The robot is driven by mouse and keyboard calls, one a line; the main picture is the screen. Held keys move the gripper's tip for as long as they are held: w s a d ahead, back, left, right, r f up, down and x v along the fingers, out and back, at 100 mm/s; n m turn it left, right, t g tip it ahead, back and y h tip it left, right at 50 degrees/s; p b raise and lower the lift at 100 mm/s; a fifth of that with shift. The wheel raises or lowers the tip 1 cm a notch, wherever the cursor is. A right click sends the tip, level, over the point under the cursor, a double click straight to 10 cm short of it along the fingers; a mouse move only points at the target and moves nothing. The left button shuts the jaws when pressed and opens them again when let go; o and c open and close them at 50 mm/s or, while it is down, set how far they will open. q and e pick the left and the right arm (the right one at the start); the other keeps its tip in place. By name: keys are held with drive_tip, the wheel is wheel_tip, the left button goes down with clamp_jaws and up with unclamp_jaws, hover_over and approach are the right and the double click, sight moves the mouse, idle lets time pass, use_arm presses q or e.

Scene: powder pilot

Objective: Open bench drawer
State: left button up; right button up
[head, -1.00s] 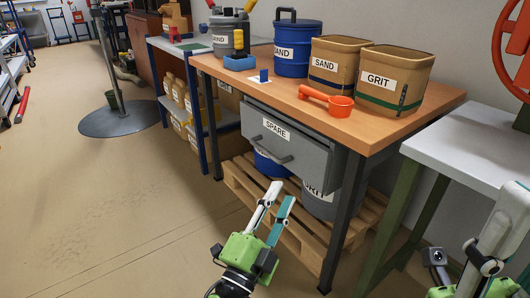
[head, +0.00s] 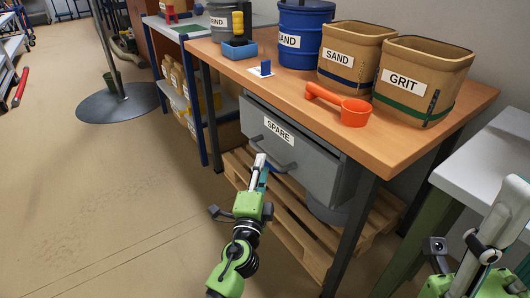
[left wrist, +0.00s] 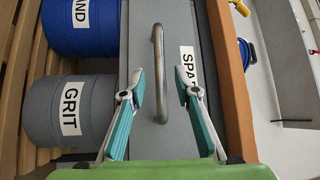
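The bench drawer (head: 296,148) is grey, labelled SPARE, and hangs under the wooden bench top. Its front looks shut. Its bar handle shows in the left wrist view (left wrist: 158,75), upright in that picture; in the head view it is partly hidden by my gripper. My left gripper (head: 261,172) is in front of the drawer. In the left wrist view its open fingers (left wrist: 160,85) lie on either side of the handle's lower half, with gaps to it; depth is unclear. My right arm's gripper (head: 470,265) is partly in view at the lower right, its fingers unclear.
On the bench (head: 229,66) stand a blue SAND drum (head: 300,40), a SAND bin (head: 352,68), a GRIT bin (head: 415,90), an orange scoop (head: 353,113) and a blue tray (head: 239,52). A pallet (head: 285,225) lies below. A white table (head: 488,155) is at right.

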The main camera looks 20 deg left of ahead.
sight(265, 152)
use_arm(q)
drive_tip(key=w, duration=0.5)
drive_tip(key=shift+w+a+r, duration=0.3)
drive_tip(key=shift+a+r, duration=0.05)
drive_tip(key=shift+r, duration=0.05)
clamp_jaws()
